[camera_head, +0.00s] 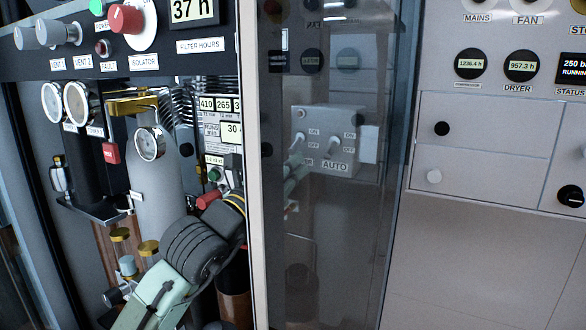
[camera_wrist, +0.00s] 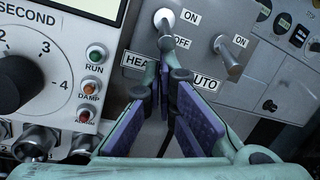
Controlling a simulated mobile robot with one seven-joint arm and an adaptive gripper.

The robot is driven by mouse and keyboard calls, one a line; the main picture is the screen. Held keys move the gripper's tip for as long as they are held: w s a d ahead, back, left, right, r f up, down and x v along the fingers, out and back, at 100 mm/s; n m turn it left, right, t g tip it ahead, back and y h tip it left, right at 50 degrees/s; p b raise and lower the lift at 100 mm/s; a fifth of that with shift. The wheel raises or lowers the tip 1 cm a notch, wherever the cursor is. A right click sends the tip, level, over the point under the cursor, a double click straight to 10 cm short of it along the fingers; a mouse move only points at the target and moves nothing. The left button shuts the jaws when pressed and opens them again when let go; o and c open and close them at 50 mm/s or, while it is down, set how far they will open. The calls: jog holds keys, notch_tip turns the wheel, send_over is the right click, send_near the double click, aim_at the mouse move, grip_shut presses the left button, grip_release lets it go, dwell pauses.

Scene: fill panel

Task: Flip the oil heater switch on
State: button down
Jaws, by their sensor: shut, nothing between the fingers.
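A grey switch box (camera_head: 325,140) with two toggle switches shows behind a dark see-through panel in the head view. The left toggle (camera_wrist: 164,24) has ON and OFF beside it and a label starting "HEA" (camera_wrist: 138,62), partly hidden by my gripper. Its lever appears to point down, towards OFF. The right toggle (camera_wrist: 229,62), over the AUTO label (camera_wrist: 206,82), also points down. My gripper (camera_wrist: 170,72) is shut and empty, its fingertips just below the left toggle's lever end. Whether they touch it I cannot tell.
A panel with a large dial (camera_wrist: 18,85) and RUN, DAMP and ALARM buttons (camera_wrist: 92,85) is close on the left. The see-through panel (camera_head: 330,245) stands right of my arm. Gauges (camera_head: 76,103) and pipes crowd the left.

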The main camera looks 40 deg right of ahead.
jog(key=shift+a+r+y+p, duration=0.25)
jog(key=shift+r+y+p, duration=0.1)
jog(key=shift+y+p, duration=0.2)
jog(key=r+y+p, duration=0.1)
jog(key=a+r+y+p, duration=0.1)
jog(key=shift+s+a+r+g+p, duration=0.15)
jog(key=shift+s+a+g+p, duration=0.05)
jog(key=shift+s+g+p, duration=0.2)
jog(key=shift+a, duration=0.1)
jog(key=v, duration=1.2)
jog(key=shift+r, duration=0.1)
dwell(0.4)
